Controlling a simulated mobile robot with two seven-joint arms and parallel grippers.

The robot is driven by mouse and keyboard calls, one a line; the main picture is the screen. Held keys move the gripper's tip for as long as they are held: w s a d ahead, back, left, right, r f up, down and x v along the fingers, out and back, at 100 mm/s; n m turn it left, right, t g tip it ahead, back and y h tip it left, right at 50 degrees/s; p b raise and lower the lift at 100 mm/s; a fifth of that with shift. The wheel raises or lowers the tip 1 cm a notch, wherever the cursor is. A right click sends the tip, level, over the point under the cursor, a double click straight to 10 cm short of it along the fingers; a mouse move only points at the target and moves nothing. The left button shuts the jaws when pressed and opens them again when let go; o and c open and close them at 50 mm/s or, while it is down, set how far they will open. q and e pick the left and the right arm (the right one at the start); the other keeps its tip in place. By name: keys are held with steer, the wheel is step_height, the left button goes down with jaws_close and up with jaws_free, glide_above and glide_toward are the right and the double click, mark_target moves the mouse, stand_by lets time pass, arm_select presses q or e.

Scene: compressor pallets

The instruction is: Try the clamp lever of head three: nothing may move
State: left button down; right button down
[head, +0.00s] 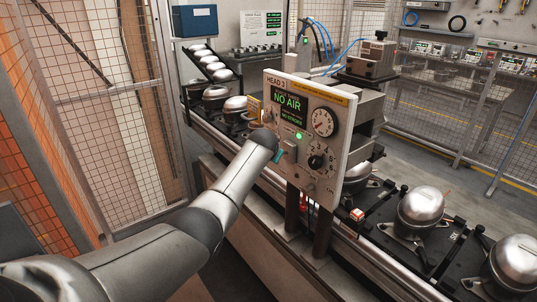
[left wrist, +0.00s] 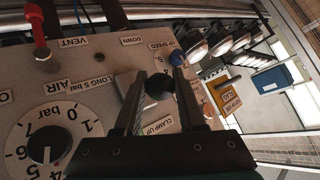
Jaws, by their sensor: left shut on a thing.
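The head three panel (head: 308,125) stands mid-picture, its screen (head: 288,105) reading "NO AIR" above a lit green lamp. My left gripper (left wrist: 160,88) is at the panel's left part, shut on the clamp lever (left wrist: 159,84), whose dark round knob sits between the fingers. The lever lies between the labels "DOWN" (left wrist: 132,40) and "CLAMP UP" (left wrist: 156,127). In the head view my forearm hides most of the gripper and the lever. My right gripper is in neither view.
Beside the lever are a blue knob (left wrist: 176,58), a red vent lever (left wrist: 39,30) and a pressure dial (left wrist: 40,148). A yellow tag (left wrist: 226,86) hangs past the panel edge. Compressors (head: 420,207) sit on pallets along the line. A mesh fence (head: 105,95) stands left.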

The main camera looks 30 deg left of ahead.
arm_select(q)
steer(key=shift+w+r, duration=0.3)
steer(key=shift+r, duration=0.45)
steer(key=shift+r+g+p, duration=0.2)
steer(key=shift+g+p, duration=0.1)
steer(key=shift+g, duration=0.2)
steer(key=shift+w+d, duration=0.1)
steer(key=c, duration=0.9)
jaws_free()
steer(key=o, duration=0.3)
steer(key=shift+o, duration=0.4)
steer(key=shift+f+m, duration=0.15)
steer(key=shift+m, duration=0.15)
